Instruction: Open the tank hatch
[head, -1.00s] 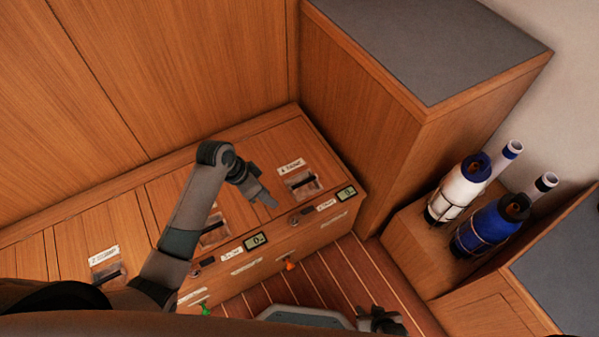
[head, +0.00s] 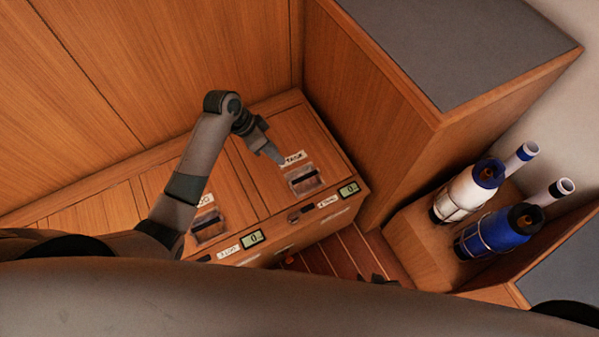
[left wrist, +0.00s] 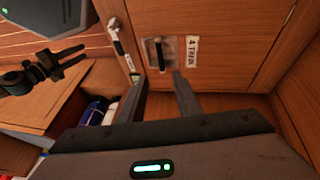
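The tank hatch (head: 268,181) is a wooden lid in the bench top at the far right corner, lying flat and closed. Its recessed handle (head: 302,179) has a dark bar, beside a white label. In the left wrist view the handle (left wrist: 158,55) and the label (left wrist: 192,52) lie just beyond my fingertips. My left gripper (head: 274,157) is above the hatch, beside the label, with its fingers apart (left wrist: 160,78) and nothing between them. My right gripper (left wrist: 76,62) shows in the left wrist view with its two fingers spread and empty; the head view shows only a bit of it.
Another hatch with a handle (head: 209,227) is to the left. Small displays (head: 348,189) sit on the bench front. A tall cabinet (head: 375,120) rises at the right of the hatch. White (head: 465,194) and blue (head: 492,233) bottles stand on a ledge further right.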

